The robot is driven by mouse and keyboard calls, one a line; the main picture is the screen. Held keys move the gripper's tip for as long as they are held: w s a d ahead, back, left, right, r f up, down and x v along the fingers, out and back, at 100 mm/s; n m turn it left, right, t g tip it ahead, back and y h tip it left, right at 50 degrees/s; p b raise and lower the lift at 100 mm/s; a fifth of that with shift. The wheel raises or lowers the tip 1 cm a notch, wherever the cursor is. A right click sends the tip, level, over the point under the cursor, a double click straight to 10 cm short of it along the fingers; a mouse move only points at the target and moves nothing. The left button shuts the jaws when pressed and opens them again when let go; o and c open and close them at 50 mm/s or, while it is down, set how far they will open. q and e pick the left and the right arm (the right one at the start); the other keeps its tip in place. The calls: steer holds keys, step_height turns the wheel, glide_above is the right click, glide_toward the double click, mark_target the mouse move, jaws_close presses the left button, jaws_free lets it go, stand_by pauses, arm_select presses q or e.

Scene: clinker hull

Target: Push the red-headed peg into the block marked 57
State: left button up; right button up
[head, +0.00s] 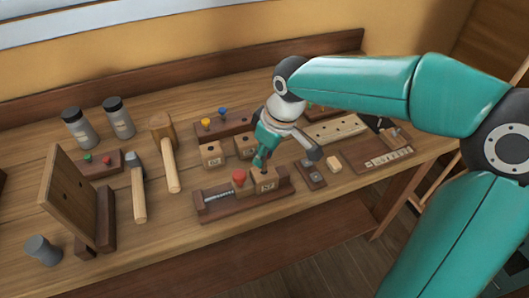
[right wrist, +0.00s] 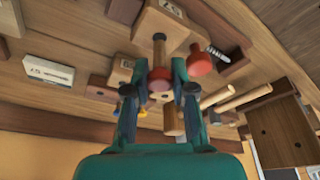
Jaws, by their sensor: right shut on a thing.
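The block with a dark marking, too small to read surely, (head: 264,181) sits in the wooden vise (head: 277,192) on the bench; a block with a similar mark shows in the right wrist view (right wrist: 152,32). My right gripper (head: 259,162) points down just above it. In the right wrist view its fingers (right wrist: 160,74) are shut on the red-headed peg (right wrist: 160,85), whose shaft runs toward the block. I cannot tell whether the tip is inside the hole. A separate red knob (head: 239,177) stands beside the block, near the vise screw. My left gripper is out of view.
A mallet (head: 164,143) and a hammer (head: 138,188) lie left of the vise, near an upright board (head: 68,195). Other blocks (head: 211,154) and a rack with yellow and blue pegs (head: 228,126) stand behind.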

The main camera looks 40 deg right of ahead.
steer(key=shift+f, duration=0.15)
steer(key=shift+f+b, duration=0.2)
steer(key=shift+b, duration=0.1)
steer(key=shift+f+b, duration=0.8)
steer(key=shift+f, duration=0.15)
stand_by(0.4)
steer(key=shift+r, duration=0.1)
steer(key=o, duration=0.8)
step_height(320, 180, up, 8)
steer(key=p, duration=0.6)
steer(key=shift+p, duration=0.4)
